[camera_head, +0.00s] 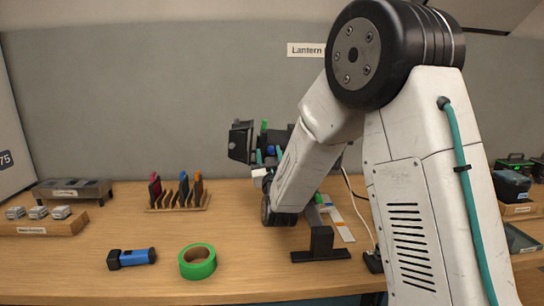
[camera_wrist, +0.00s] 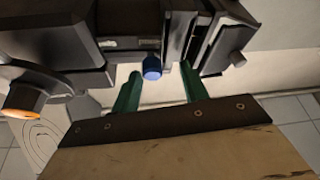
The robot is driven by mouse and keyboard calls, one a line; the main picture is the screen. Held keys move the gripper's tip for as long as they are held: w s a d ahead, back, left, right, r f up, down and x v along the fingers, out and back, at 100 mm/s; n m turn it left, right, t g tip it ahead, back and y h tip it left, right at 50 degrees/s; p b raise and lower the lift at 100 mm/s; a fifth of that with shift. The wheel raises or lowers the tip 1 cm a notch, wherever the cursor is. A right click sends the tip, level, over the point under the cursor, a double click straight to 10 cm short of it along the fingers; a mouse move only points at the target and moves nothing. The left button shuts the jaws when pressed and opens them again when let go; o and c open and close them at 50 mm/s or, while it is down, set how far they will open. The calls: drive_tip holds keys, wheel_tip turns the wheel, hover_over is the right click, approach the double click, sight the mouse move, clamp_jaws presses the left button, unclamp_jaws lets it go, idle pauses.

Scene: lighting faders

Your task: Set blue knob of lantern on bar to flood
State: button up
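The black lantern (camera_head: 240,141) is up on the bar in the head view, partly hidden by my arm. Its dark housing (camera_wrist: 55,55) fills the top of the wrist view. The blue knob (camera_wrist: 152,68) sticks out below the housing; it also shows small in the head view (camera_head: 271,150). An orange-tipped knob (camera_wrist: 22,112) is at the left of the wrist view. My gripper (camera_wrist: 160,71) has its two green fingers apart, one on each side of the blue knob, with a visible gap on both sides. The knob's setting marks cannot be read.
A green tape roll (camera_head: 198,262), a blue torch (camera_head: 132,258) and a wooden rack (camera_head: 178,207) with coloured pieces are on the table. A black stand foot (camera_head: 320,255) stands near my arm. A wooden block (camera_head: 45,224) with metal pieces is at left. The front middle table is mostly clear.

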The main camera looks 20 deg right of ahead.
drive_tip(key=shift+s+d, duration=0.1)
drive_tip(key=shift+d, duration=0.05)
drive_tip(key=shift+s+f, duration=0.2)
drive_tip(key=shift+s, duration=0.1)
drive_tip(key=v, duration=0.7)
drive_tip(key=s+a+f+g+y, duration=0.1)
drive_tip(key=s+g+y, duration=0.2)
drive_tip(key=s+g, duration=0.7)
drive_tip(key=s+a+f+n+g+y, duration=0.1)
drive_tip(key=s+g, duration=0.9)
drive_tip(key=s, duration=1.8)
drive_tip(key=shift+s+y, duration=0.2)
drive_tip(key=shift+y, duration=0.7)
